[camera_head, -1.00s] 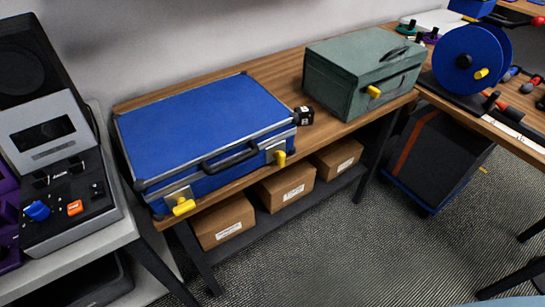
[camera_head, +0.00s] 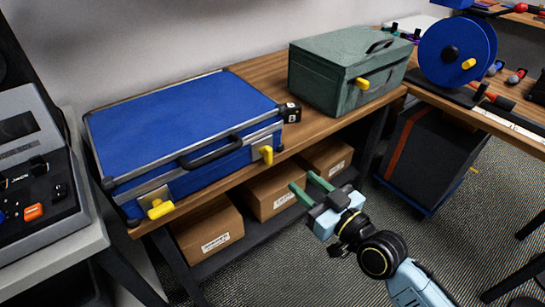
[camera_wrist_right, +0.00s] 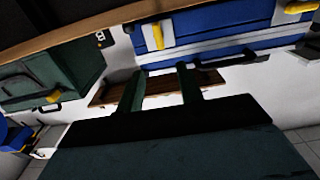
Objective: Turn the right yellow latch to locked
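The blue case (camera_head: 180,120) lies closed on the wooden bench. Its right yellow latch (camera_head: 266,155) is on the front face, right of the black handle (camera_head: 210,153), with its lever pointing downward. The left yellow latch (camera_head: 160,208) sits near the front left corner, its lever lying closer to sideways. My right gripper (camera_head: 304,181) is open and empty, in front of and to the right of the right latch, apart from it. In the right wrist view my open fingers (camera_wrist_right: 160,78) stand below the right latch (camera_wrist_right: 155,35). My left gripper is not in view.
Cardboard boxes (camera_head: 272,191) sit on the lower shelf (camera_head: 235,250). A blue reel (camera_head: 457,52) stands farther right. Open floor lies in front.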

